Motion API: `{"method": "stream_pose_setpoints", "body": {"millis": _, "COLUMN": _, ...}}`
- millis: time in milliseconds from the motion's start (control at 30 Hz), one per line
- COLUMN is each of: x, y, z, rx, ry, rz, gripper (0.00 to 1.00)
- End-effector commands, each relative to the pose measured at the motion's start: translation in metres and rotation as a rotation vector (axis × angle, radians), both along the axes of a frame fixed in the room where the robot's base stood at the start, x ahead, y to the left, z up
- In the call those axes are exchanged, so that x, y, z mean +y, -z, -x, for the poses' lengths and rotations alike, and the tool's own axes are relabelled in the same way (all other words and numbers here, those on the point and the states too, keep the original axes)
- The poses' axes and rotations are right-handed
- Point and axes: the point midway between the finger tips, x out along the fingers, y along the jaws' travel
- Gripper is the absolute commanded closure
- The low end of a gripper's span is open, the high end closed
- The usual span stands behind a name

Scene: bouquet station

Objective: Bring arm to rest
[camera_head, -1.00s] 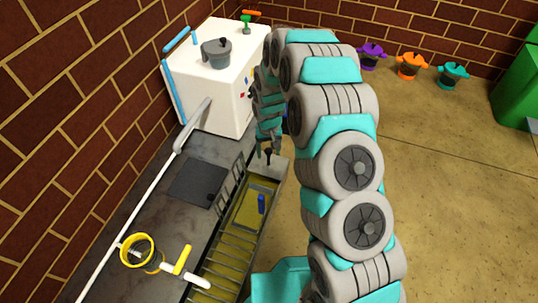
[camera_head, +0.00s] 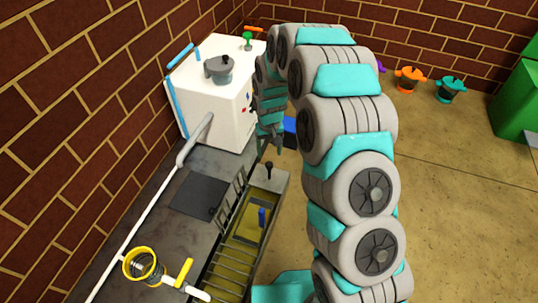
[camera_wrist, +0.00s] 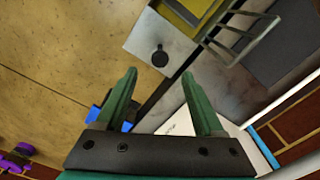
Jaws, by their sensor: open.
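My arm arches up from the lower right of the head view and bends down at its far end. My gripper (camera_head: 270,142) hangs over the far end of the counter, in front of the white box-shaped machine (camera_head: 207,103). In the wrist view my gripper (camera_wrist: 160,95) shows two green fingers spread apart with nothing between them. Below it a black knob (camera_wrist: 160,57) stands on a grey plate, apart from the fingers. The knob also shows in the head view (camera_head: 269,169).
A grey pot (camera_head: 219,70) stands on the machine. A yellow-rimmed cup (camera_head: 143,264) is at the counter's near end. A trough with a slatted rack (camera_head: 233,262) runs along the counter. Orange (camera_head: 409,78) and teal (camera_head: 450,88) pots stand on the floor at the back right. The middle floor is clear.

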Motion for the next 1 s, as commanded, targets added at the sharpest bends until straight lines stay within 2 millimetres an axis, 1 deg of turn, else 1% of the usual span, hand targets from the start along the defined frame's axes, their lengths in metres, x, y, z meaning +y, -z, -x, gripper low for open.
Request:
{"method": "stream_pose_setpoints", "body": {"millis": 233, "x": 0.0, "y": -0.002, "z": 0.0, "rx": 0.0, "ry": 0.0, "rz": 0.0, "gripper": 0.3}}
{"method": "stream_pose_setpoints", "body": {"millis": 267, "x": -0.001, "y": -0.004, "z": 0.001, "rx": 0.0, "ry": 0.0, "rz": 0.0, "gripper": 0.3}}
{"method": "stream_pose_setpoints", "body": {"millis": 367, "x": -0.004, "y": -0.019, "z": 0.007, "rx": 0.003, "ry": 0.002, "rz": -0.002, "gripper": 0.3}}
{"method": "stream_pose_setpoints", "body": {"millis": 467, "x": -0.01, "y": -0.046, "z": 0.019, "rx": 0.009, "ry": 0.003, "rz": -0.003, "gripper": 0.3}}
{"method": "stream_pose_setpoints", "body": {"millis": 600, "x": -0.022, "y": -0.088, "z": 0.042, "rx": 0.02, "ry": 0.009, "rz": -0.005, "gripper": 0.3}}
{"method": "stream_pose_setpoints", "body": {"millis": 667, "x": -0.027, "y": -0.105, "z": 0.053, "rx": 0.025, "ry": 0.011, "rz": -0.006, "gripper": 0.3}}
{"method": "stream_pose_setpoints", "body": {"millis": 700, "x": -0.031, "y": -0.116, "z": 0.061, "rx": 0.029, "ry": 0.012, "rz": -0.005, "gripper": 0.3}}
{"method": "stream_pose_setpoints", "body": {"millis": 767, "x": -0.037, "y": -0.131, "z": 0.074, "rx": 0.039, "ry": 0.014, "rz": -0.003, "gripper": 0.3}}
{"method": "stream_pose_setpoints", "body": {"millis": 800, "x": -0.04, "y": -0.142, "z": 0.082, "rx": 0.042, "ry": 0.015, "rz": -0.003, "gripper": 0.3}}
{"method": "stream_pose_setpoints", "body": {"millis": 867, "x": -0.045, "y": -0.158, "z": 0.094, "rx": 0.044, "ry": 0.018, "rz": -0.003, "gripper": 0.3}}
{"method": "stream_pose_setpoints", "body": {"millis": 1000, "x": -0.058, "y": -0.191, "z": 0.126, "rx": 0.059, "ry": 0.025, "rz": 0.001, "gripper": 0.3}}
